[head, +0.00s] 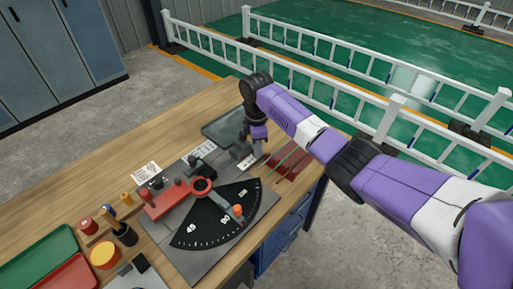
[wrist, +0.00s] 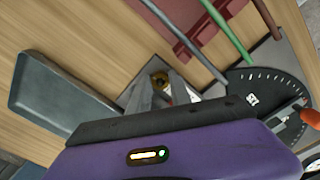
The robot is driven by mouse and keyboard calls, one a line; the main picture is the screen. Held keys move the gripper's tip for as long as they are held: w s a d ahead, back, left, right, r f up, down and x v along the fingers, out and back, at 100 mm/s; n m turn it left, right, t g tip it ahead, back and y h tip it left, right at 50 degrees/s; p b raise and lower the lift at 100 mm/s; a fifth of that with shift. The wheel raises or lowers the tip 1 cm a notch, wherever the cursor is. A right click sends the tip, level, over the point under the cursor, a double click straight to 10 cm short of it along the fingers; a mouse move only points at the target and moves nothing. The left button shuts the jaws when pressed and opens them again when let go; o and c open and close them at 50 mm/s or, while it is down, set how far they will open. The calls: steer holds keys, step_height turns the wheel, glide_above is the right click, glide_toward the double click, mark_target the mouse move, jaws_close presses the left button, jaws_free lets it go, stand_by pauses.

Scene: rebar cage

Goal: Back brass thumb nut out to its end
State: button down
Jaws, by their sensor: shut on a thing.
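The brass thumb nut (wrist: 160,79) shows as a small gold-brown round piece between my fingertips in the wrist view. My gripper (wrist: 160,86) points down with its two grey fingers on either side of the nut and is shut on it. In the head view my gripper (head: 247,151) is low over the far right part of the bench, by the back edge of the grey plate. The nut is too small and too covered to make out in the head view. Its thread and its end are hidden by the fingers.
A grey tray (head: 222,126) lies close beside my gripper. The black angle dial (head: 205,232) with an orange-knobbed lever (head: 238,211) and a red fixture (head: 165,202) stand nearer. Bare wood (head: 95,185) lies left.

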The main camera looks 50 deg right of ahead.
stand_by(0.5)
steer(key=c, duration=1.2)
jaws_free()
steer(key=shift+r+b, duration=0.55)
steer(key=shift+r, duration=3.4)
